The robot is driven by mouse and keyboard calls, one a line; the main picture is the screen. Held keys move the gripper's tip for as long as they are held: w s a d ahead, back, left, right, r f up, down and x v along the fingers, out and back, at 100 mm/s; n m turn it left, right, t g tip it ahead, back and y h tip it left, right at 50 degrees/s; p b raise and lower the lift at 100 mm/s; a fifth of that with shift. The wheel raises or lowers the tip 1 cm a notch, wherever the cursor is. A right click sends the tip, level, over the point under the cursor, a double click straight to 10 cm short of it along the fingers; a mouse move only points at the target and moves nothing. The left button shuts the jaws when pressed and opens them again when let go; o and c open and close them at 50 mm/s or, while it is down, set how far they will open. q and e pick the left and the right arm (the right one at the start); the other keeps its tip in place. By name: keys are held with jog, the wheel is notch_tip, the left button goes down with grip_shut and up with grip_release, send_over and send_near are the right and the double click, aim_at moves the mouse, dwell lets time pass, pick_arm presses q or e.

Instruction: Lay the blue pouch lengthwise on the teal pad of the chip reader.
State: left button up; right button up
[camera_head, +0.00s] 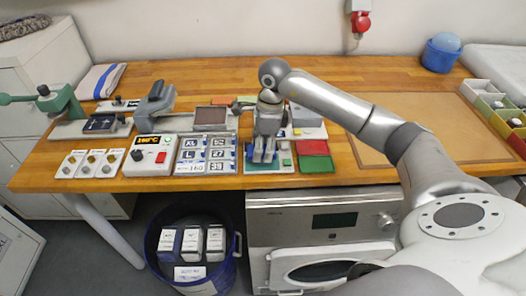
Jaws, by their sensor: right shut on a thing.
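My right gripper (264,156) points down at the front middle of the wooden table, in line with the chip reader. It is shut on a small blue thing, which I take to be the blue pouch; the fingers hide most of it, so its direction is hard to tell. The chip reader (286,161) is a low pale unit at the table's front edge with a green spot on its right. A strip of its teal pad (262,167) shows below the fingertips. I cannot tell whether the pouch touches the pad. My left gripper is out of view.
Red and green flat pieces (314,156) lie right of the reader. Size cards (206,155) and a white control box (150,155) stand left, presses behind them. A blue bucket (237,262) with white boxes is below. The brown board (420,120) at right is bare.

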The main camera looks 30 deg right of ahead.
aim_at(264, 149)
jog(key=shift+w+d+f, duration=0.1)
jog(key=shift+d+f, duration=0.1)
jog(key=shift+f, duration=0.1)
notch_tip(264, 149, down, 2)
jog(key=shift+f+p, duration=0.1)
jog(key=shift+p, duration=0.9)
jog(key=shift+f, duration=0.3)
jog(key=shift+f, duration=0.15)
jog(key=o, duration=0.5)
jog(key=shift+f+b, duration=0.1)
jog(key=shift+b, duration=0.25)
jog(key=o, duration=0.5)
